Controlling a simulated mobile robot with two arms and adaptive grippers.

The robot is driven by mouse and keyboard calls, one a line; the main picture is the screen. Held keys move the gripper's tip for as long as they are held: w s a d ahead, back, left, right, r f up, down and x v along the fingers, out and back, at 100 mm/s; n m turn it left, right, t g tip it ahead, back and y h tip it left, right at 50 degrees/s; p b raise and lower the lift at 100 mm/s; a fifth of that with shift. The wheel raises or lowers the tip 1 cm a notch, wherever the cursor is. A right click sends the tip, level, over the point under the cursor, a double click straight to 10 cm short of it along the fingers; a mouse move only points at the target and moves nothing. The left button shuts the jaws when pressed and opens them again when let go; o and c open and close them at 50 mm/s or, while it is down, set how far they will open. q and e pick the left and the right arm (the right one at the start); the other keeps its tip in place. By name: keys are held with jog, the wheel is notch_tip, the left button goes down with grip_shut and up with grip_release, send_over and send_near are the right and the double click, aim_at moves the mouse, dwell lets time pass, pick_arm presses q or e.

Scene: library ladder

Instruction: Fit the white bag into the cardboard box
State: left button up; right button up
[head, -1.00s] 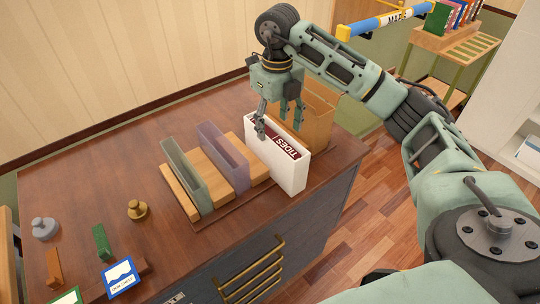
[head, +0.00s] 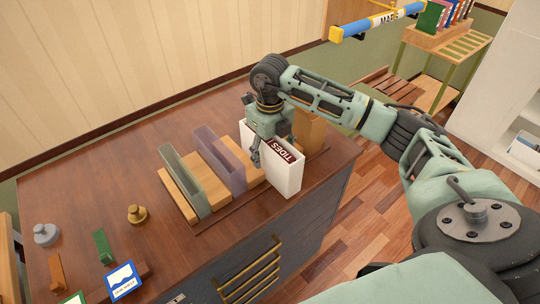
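I see no clear white bag. The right gripper points down at the white case's top. One finger shows at the case's left side; the other is hidden, so I cannot tell whether it grips. My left gripper is not in view.
A grey-green holder (head: 184,180) and a purple holder (head: 222,160) stand in the rack, left of the white case. Weights, small blocks and a blue-framed card (head: 122,281) lie at the desk's left. The desk's back left is clear.

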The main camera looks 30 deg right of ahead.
aim_at(272, 141)
jog(key=c, duration=1.2)
jog(key=shift+w+r, duration=0.1)
jog(key=shift+r+b, duration=0.45)
jog(key=shift+r, duration=0.4)
jog(key=shift+s+d+r+b, duration=0.1)
jog(key=shift+r+b, duration=0.15)
jog(key=shift+r, duration=0.35)
jog(key=shift+s+d+r+b, duration=0.1)
jog(key=shift+r+b, duration=0.15)
jog(key=shift+r, duration=0.35)
jog(key=s+d+r+b, duration=0.3)
jog(key=s+d+r, duration=0.2)
jog(key=s, duration=0.4)
jog(key=shift+s+d+r, duration=0.35)
jog(key=shift+r, duration=0.55)
jog(key=shift+s, duration=0.1)
